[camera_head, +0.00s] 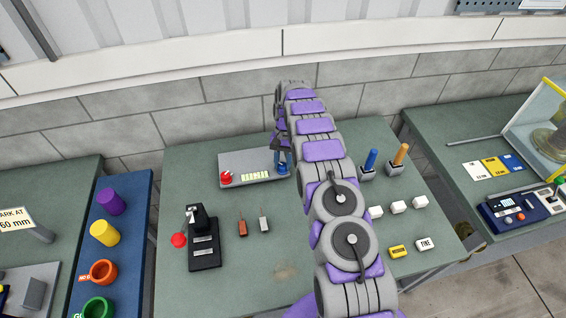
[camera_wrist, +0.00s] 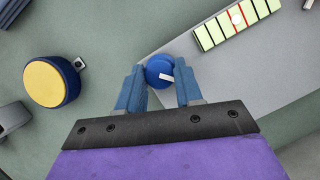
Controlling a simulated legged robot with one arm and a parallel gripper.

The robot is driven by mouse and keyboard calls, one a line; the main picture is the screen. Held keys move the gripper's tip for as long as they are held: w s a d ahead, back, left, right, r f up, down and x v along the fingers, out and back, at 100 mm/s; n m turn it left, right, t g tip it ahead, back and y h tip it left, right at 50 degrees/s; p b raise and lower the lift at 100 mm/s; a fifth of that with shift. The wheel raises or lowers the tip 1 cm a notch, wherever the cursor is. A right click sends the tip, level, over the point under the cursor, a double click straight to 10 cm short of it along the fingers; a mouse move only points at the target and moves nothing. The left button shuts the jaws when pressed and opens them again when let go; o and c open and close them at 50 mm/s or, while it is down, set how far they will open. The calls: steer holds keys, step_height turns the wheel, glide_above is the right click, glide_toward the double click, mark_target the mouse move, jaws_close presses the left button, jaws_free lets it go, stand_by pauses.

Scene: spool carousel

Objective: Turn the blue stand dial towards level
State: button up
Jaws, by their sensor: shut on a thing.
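The blue dial (camera_wrist: 159,66), a small round knob with a white pointer mark, sits at the edge of the grey stand plate (camera_wrist: 215,75) in the wrist view. My gripper (camera_wrist: 158,70) has its two blue fingers on either side of the dial, shut on it. A pale green level strip (camera_wrist: 212,36) with dark divisions and red lines lies on the plate; a white dot shows by the red lines. In the head view the plate (camera_head: 235,160) is on the middle table, with my gripper (camera_head: 282,164) at its right end, largely hiding the dial.
A red knob (camera_head: 226,178) is on the plate's left end. A black stand (camera_head: 204,240) is in front. Blue (camera_head: 371,159) and orange (camera_head: 400,154) handles stand right of my arm. A yellow-topped blue cylinder (camera_wrist: 45,82) is left of the fingers in the wrist view.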

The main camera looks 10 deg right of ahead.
mark_target(282, 168)
steer(key=shift+w+a+n+h, duration=0.1)
steer(key=shift+n+h, duration=0.2)
steer(key=shift+n, duration=0.2)
steer(key=shift+r, duration=0.1)
steer(key=o, duration=1)
step_height(282, 168, up, 4)
steer(key=shift+f, duration=0.25)
steer(key=shift+s+r, duration=0.2)
steer(key=shift+s, duration=2.45)
steer(key=shift+s+r, duration=0.25)
steer(key=shift+s, duration=2.45)
steer(key=shift+s+r, duration=0.2)
steer(key=shift+s, duration=2.45)
